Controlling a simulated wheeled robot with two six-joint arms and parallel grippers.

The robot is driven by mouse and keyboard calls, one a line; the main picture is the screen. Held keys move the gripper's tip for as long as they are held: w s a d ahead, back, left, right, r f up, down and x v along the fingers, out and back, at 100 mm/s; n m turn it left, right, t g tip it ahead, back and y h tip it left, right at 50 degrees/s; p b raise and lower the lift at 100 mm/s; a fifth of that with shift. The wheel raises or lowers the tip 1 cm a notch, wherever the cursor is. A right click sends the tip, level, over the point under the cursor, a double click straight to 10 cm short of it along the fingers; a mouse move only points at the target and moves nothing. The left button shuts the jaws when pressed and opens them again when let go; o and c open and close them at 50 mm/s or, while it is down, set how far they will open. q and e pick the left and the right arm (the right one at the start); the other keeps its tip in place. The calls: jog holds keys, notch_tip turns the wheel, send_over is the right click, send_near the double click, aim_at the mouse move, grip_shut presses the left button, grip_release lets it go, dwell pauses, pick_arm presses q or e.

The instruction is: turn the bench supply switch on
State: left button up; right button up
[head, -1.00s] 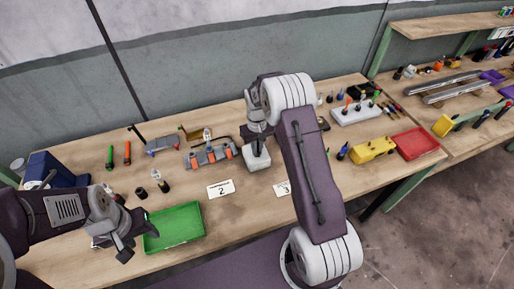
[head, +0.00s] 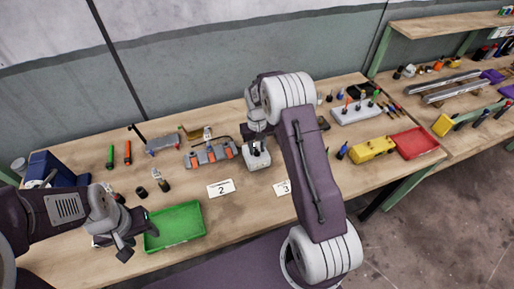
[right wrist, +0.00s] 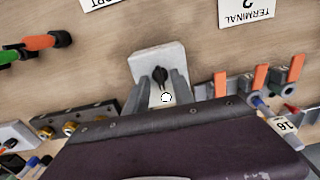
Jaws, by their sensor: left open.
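The bench supply switch is a pale grey box (head: 262,161) with a small black lever (right wrist: 160,76) on top. It stands on the bench near the middle of the head view. In the right wrist view the box (right wrist: 146,66) lies ahead of my right gripper (right wrist: 162,82). The two fingers are apart, one to each side of the lever in the picture, with visible gaps. I cannot tell how high the fingertips are above the box. In the head view my right arm partly hides the gripper. My left gripper (head: 126,249) is open and empty, beside the green tray's left edge.
The green tray (head: 176,226) lies at the front left. A grey terminal block with orange levers (head: 209,155) stands close left of the switch box. Cards 2 (head: 221,188) and 3 (head: 283,188) lie in front.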

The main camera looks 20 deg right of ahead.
notch_tip(320, 180, up, 9)
jog(key=b, duration=0.1)
dwell(0.4)
notch_tip(320, 180, up, 5)
send_over(257, 150)
jog(key=s+a, duration=0.2)
jog(key=a, duration=0.1)
jog(key=s+a+n, duration=0.1)
jog(key=s+a, duration=0.1)
jog(key=s, duration=0.5)
jog(key=s+a+f+t, duration=0.1)
jog(key=s+f, duration=0.5)
jog(key=s, duration=0.6)
jog(key=shift+a+f, duration=0.15)
jog(key=shift+f, duration=0.15)
